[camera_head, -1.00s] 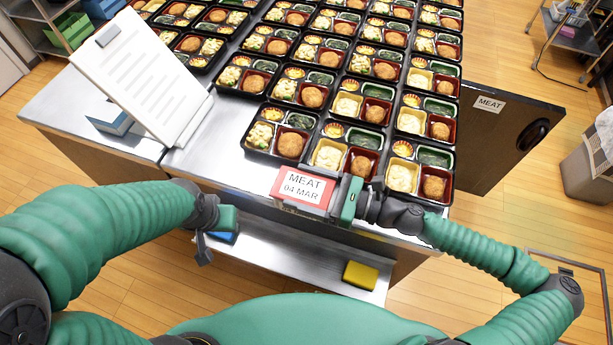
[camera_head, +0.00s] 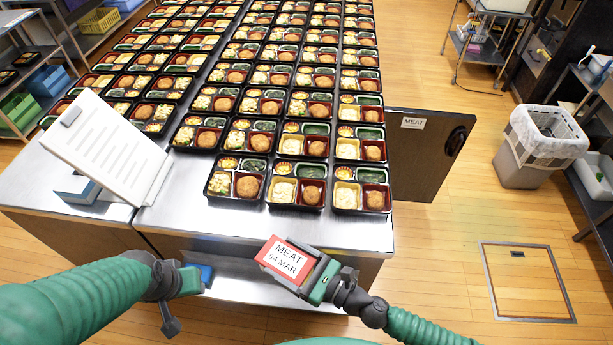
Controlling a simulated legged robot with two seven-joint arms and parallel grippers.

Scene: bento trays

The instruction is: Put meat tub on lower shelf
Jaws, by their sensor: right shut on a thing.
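The meat tub (camera_head: 286,259) has a red and white lid label reading "MEAT 04 MAR". My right gripper (camera_head: 315,280) is shut on its right side and holds it, tilted, at the table's front edge. The lower shelf (camera_head: 240,283) is a metal ledge under the table front, partly hidden by the tub and my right gripper. My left gripper (camera_head: 182,298) is at the shelf's left end, beside a blue item (camera_head: 206,273), and appears empty, its fingers apart.
Rows of filled bento trays (camera_head: 297,183) cover the metal table (camera_head: 190,219). A white board on a stand (camera_head: 105,146) is at the left. A dark panel marked "MEAT" (camera_head: 425,160) juts out at the right. A lined bin (camera_head: 520,165) stands on the floor.

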